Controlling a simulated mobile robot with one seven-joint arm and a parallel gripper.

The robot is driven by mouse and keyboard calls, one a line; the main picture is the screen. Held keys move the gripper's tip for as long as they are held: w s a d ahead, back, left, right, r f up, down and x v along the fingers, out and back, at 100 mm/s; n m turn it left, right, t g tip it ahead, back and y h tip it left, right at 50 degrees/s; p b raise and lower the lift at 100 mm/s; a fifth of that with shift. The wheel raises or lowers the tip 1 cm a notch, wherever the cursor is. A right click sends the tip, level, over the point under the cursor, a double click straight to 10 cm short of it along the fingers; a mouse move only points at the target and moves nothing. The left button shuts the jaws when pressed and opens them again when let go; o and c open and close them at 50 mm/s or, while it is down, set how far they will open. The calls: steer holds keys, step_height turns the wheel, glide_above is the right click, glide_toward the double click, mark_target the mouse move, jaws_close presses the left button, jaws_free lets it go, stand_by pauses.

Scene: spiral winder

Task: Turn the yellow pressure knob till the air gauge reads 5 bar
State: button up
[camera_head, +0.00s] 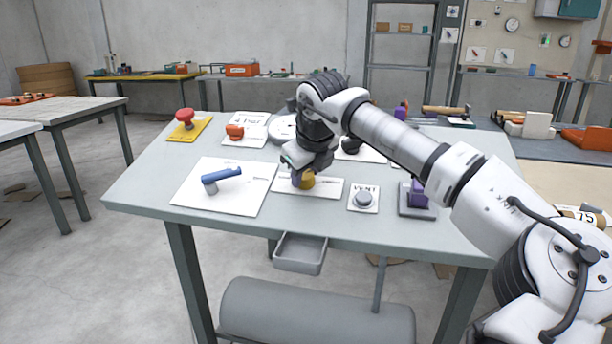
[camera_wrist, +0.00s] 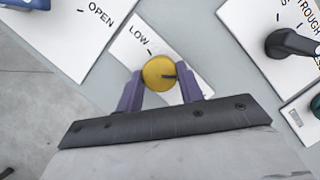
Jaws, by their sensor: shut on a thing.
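The yellow pressure knob (camera_head: 307,180) stands on a white plate (camera_head: 330,192) near the middle of the table. In the wrist view the round yellow knob (camera_wrist: 160,72) has a dark pointer line on its right side, and the plate's word LOW shows beyond it. My gripper (camera_wrist: 160,88) is shut on the knob, with a purple finger on either side. In the head view my gripper (camera_head: 300,176) comes down on the knob from above and hides part of it. The air gauge's dial cannot be read in either view; my arm may hide it.
A blue lever (camera_head: 222,176) on a white plate lies left of the knob. A grey VENT button (camera_head: 363,199) and a purple part (camera_head: 419,195) on a grey base stand to the right. A red mushroom button (camera_head: 185,116) is at the back left. An open tray (camera_head: 300,254) hangs under the front edge.

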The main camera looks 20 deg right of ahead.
stand_by(0.3)
steer(key=o, duration=1)
steer(key=shift+r, duration=0.1)
